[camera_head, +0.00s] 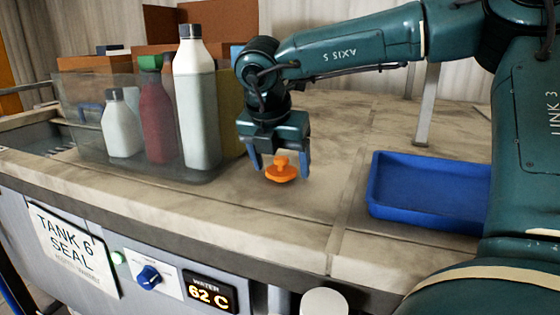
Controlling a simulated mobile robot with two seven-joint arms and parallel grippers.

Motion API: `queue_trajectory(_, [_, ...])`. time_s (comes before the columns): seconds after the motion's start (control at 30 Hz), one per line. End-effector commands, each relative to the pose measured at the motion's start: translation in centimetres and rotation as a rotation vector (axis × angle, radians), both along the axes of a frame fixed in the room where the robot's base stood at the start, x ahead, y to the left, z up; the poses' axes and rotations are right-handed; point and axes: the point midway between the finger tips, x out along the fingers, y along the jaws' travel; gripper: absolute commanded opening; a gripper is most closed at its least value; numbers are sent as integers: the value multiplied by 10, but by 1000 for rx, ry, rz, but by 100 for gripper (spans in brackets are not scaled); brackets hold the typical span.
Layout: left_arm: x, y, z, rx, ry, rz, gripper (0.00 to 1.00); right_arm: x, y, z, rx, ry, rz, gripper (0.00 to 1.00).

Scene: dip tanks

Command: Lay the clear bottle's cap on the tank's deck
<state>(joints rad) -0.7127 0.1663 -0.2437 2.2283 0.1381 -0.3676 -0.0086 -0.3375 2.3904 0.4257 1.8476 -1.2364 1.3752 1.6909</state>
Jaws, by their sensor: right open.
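My right gripper (279,174) points down over the deck (315,205) of the tank, its fingers open. An orange piece (281,172) with a wide round base and a small knob is between the fingers, with a gap on each side. It seems to rest on the deck; I cannot tell whether it is a bottle cap. A tall pale bottle (197,110) with a dark cap (188,31) stands to the left. Beside it are a maroon bottle (157,120) with a green cap and a small white bottle (121,128) with a dark cap. My left gripper is out of view.
The bottles stand in a see-through bin (85,100) on the left. A blue tray (428,185) sits on the right of the deck. Brown boxes (170,25) stand behind. The deck between bin and tray is clear around the orange piece.

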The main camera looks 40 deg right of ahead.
Motion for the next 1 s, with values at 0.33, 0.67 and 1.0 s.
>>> queue_trajectory(0.33, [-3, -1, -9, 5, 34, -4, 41, -9, 18, 54, -4, -6, 0, 74])
queue_trajectory(0.67, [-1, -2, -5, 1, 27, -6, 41, -19, 38, 105, -3, -1, 0, 74])
queue_trajectory(1.0, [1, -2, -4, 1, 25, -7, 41, -21, 41, 113, 0, 1, 0, 74])
